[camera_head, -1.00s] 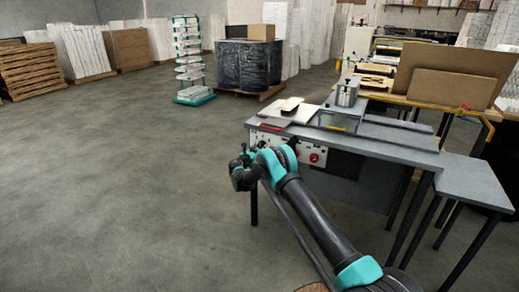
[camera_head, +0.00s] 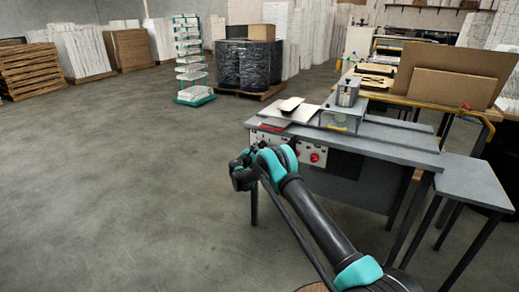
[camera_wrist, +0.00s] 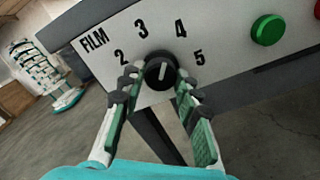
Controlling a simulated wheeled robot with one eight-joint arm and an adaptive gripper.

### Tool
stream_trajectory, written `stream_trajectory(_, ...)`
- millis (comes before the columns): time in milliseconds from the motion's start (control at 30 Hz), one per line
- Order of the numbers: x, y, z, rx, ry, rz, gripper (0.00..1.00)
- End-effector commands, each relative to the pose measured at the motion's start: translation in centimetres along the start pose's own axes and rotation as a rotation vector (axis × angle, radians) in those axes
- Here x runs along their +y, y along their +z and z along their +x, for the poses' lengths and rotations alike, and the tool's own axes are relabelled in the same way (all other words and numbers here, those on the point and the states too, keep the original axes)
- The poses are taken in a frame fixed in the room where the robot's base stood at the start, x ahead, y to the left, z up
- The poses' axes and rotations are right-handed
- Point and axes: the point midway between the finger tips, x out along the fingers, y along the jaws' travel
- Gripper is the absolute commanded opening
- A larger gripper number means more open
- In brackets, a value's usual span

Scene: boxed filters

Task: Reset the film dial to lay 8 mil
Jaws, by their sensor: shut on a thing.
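The film dial (camera_wrist: 160,70) is a round black knob with a white pointer line, on a white panel (camera_wrist: 104,66) marked FILM, in the wrist view. The numbers 2, 3, 4 and 5 are printed around it. The pointer points nearly straight up in the picture, between 3 and 4. My gripper (camera_wrist: 157,80) is shut on the dial, with a dark fingertip at each side of the knob. In the head view my wrist hides the dial at the left end of the grey machine's (camera_head: 405,150) front.
A green button (camera_wrist: 268,30) is right of the dial, with a red button (camera_wrist: 317,10) at the edge. Flat sheets (camera_head: 290,110) lie on the machine top. A grey side table (camera_head: 475,182) stands at right. The floor at left is clear.

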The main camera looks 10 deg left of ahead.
Motion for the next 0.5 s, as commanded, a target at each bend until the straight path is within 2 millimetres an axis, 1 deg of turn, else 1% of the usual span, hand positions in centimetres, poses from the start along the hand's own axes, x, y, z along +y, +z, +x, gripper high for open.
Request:
stream_trajectory(33, 0.11, 0.25, 0.4, -0.001, 0.003, 0.029, 0.03)
stream_trajectory(200, 0.13, 0.27, 0.43, -0.001, 0.003, 0.128, 0.03)
stream_trajectory(500, 0.15, 0.33, 0.47, -0.001, 0.003, 0.218, 0.03)
